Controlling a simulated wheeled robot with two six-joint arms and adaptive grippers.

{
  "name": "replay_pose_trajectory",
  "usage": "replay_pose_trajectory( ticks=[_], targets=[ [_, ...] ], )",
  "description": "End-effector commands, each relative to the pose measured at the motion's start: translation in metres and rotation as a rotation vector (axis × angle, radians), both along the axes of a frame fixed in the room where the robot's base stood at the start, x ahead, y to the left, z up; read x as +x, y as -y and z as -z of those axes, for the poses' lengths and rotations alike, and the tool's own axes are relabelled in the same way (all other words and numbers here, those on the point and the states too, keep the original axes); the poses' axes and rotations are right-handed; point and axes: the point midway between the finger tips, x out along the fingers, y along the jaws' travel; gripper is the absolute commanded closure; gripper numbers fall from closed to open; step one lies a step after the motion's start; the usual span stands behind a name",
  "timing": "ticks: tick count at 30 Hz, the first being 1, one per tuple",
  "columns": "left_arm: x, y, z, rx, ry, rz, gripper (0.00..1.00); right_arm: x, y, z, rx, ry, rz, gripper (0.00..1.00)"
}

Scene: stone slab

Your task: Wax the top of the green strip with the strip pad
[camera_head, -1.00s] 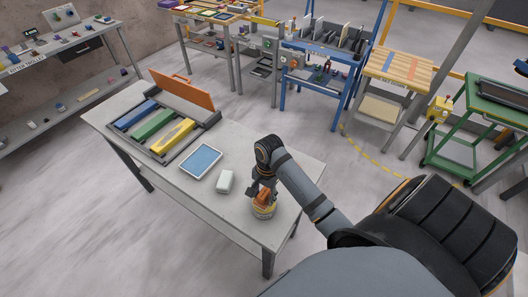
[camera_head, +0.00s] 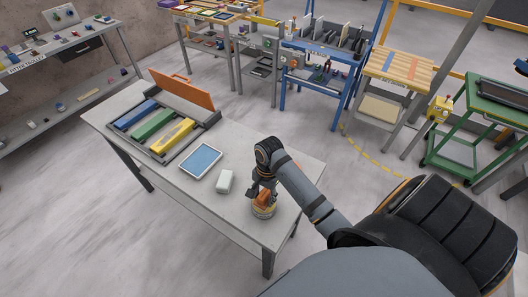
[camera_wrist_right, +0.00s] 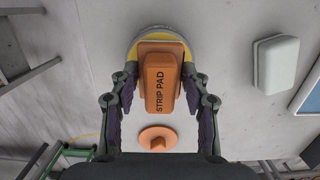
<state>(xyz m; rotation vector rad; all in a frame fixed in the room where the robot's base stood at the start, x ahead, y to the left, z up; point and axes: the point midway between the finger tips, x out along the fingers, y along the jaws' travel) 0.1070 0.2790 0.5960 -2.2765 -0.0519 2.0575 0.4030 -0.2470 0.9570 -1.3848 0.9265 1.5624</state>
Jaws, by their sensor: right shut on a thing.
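The strip pad (camera_wrist_right: 161,78) is an orange block with its name printed on it. My right gripper (camera_wrist_right: 160,100) is shut on the strip pad, one finger along each side. The green strip (camera_head: 152,124) lies in an open grey case (camera_head: 199,138), between a blue strip (camera_head: 136,114) and a yellow strip (camera_head: 173,135), well to the left of my right gripper. My left gripper is not in view.
A white block (camera_head: 225,181) and a tray with a blue surface (camera_head: 201,160) lie between tin and case. The case's orange lid (camera_head: 182,90) stands open at the back. An orange disc with a knob (camera_wrist_right: 157,138) lies near the gripper. The table's front is clear.

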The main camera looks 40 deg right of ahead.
Motion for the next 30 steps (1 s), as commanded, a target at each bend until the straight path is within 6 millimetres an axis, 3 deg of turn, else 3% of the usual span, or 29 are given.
replay_pose_trajectory(
  ticks=[30],
  targets=[
    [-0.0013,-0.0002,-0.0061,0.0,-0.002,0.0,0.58,0.0,-0.0002,-0.0001,0.0,0.001,0.0,0.79]
  ],
)
